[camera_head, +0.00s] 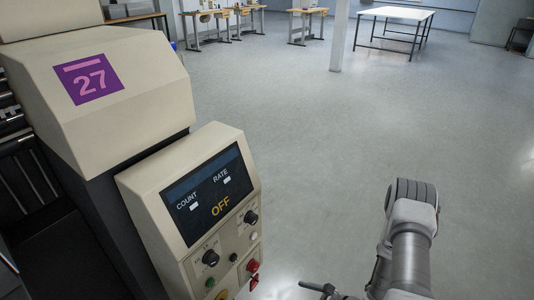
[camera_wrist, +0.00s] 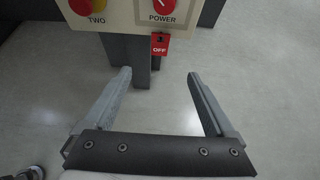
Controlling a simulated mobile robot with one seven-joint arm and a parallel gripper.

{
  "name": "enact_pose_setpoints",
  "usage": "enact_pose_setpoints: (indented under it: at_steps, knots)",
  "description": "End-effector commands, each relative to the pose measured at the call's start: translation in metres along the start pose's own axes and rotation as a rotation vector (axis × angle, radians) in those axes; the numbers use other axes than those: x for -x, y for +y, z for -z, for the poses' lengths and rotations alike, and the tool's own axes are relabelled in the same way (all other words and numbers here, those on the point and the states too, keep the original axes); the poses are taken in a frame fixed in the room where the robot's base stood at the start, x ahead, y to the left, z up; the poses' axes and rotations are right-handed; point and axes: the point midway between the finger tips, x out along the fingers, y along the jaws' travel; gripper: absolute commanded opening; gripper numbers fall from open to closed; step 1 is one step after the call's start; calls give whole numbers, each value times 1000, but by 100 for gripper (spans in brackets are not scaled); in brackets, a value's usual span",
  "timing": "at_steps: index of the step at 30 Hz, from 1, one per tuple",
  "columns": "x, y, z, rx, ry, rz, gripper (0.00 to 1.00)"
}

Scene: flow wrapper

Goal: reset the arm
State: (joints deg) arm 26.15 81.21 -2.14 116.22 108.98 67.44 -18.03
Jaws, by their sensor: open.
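My gripper (camera_wrist: 151,90) shows in the wrist view with its two fingers wide apart and nothing between them. Beyond the fingertips is the lower edge of the machine's control panel (camera_wrist: 120,12), with a red power knob (camera_wrist: 164,6) and a red tag reading OFF (camera_wrist: 160,45). In the head view my arm stands at the lower right, beside the panel. Its lower part is cut off by the picture edge, and a dark piece of it shows near the bottom middle.
The beige flow wrapper (camera_head: 110,130) with a purple 27 label fills the left. Its control panel (camera_head: 190,220) has a display (camera_head: 208,192) reading OFF. Open grey floor (camera_head: 330,140) lies to the right. Workbenches, a white table (camera_head: 396,13) and a pillar (camera_head: 339,35) stand far back.

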Motion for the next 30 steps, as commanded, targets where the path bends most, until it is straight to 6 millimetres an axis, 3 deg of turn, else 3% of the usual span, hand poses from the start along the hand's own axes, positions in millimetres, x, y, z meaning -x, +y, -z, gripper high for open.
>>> enact_pose_setpoints:
  at_steps: [5,14,21,30]
  knots:
    - [4,-7,-29,71,-21,-39,90]
    - [29,-8,-139,381,-71,-226,90]
    - [61,12,-213,653,-68,-379,90]
    - [110,46,-279,1005,-6,-545,90]
